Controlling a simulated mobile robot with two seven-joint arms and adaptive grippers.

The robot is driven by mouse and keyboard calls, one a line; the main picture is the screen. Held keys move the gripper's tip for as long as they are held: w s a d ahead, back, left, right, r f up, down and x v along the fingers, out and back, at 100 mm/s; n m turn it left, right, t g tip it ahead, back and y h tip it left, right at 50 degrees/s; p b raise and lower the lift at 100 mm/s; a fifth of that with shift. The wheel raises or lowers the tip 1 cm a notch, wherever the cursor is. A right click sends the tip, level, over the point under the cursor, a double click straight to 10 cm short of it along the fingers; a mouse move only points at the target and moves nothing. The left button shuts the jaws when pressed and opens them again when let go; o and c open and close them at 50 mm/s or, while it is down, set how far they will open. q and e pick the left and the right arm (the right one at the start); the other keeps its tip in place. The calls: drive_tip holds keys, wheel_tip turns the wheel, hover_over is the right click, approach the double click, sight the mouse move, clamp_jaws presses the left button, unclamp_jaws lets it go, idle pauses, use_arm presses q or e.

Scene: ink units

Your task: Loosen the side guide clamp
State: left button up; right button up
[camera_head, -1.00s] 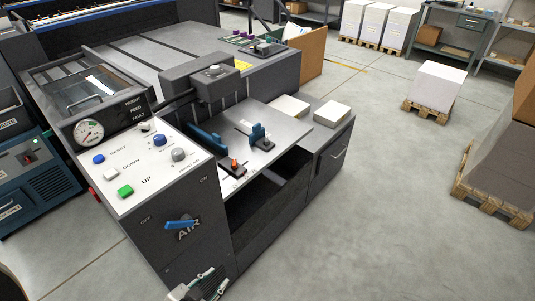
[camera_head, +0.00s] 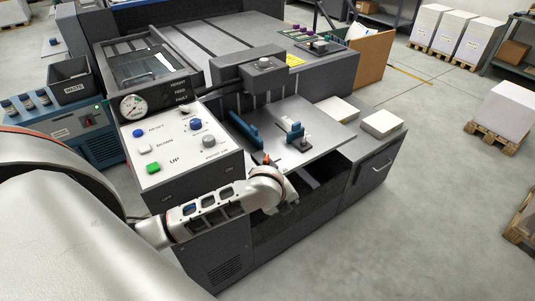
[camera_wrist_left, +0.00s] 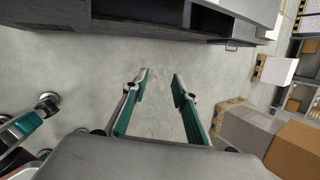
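The feed table (camera_head: 325,127) of the press carries two blue guide pieces. A long blue guide (camera_head: 243,130) has an orange-red knob (camera_head: 267,159) near its front end. A smaller blue piece (camera_head: 295,132) stands on a dark base to its right. I cannot tell which is the side guide clamp. My left arm reaches across in front of the console, its wrist by the table's front edge. My left gripper (camera_wrist_left: 160,78) is open and empty over the floor. Teal and grey parts (camera_wrist_left: 22,128), seemingly my right gripper, show at the wrist view's left edge; their opening is unclear.
The console panel (camera_head: 180,150) with buttons and a gauge (camera_head: 132,105) is left of the table. Paper stacks (camera_head: 382,123) lie on the right shelf. An open bay is below the table.

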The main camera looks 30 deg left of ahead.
use_arm(q)
drive_tip(key=w+a+r+m+g+y, duration=0.1)
drive_tip(key=w+a+r+m, duration=0.2)
drive_tip(key=w+a+m, duration=0.35)
drive_tip(key=m+g, duration=0.1)
approach(267, 155)
drive_tip(key=shift+y, duration=0.4)
drive_tip(key=x, duration=0.2)
drive_tip(key=b+x, duration=0.1)
drive_tip(key=x, duration=0.2)
drive_tip(key=b+x, duration=0.1)
drive_tip(key=x, duration=0.2)
drive_tip(key=shift+d+f, duration=0.1)
drive_tip(key=shift+d, duration=0.2)
drive_tip(key=shift+f, duration=0.1)
drive_tip(key=shift+w, duration=0.1)
clamp_jaws()
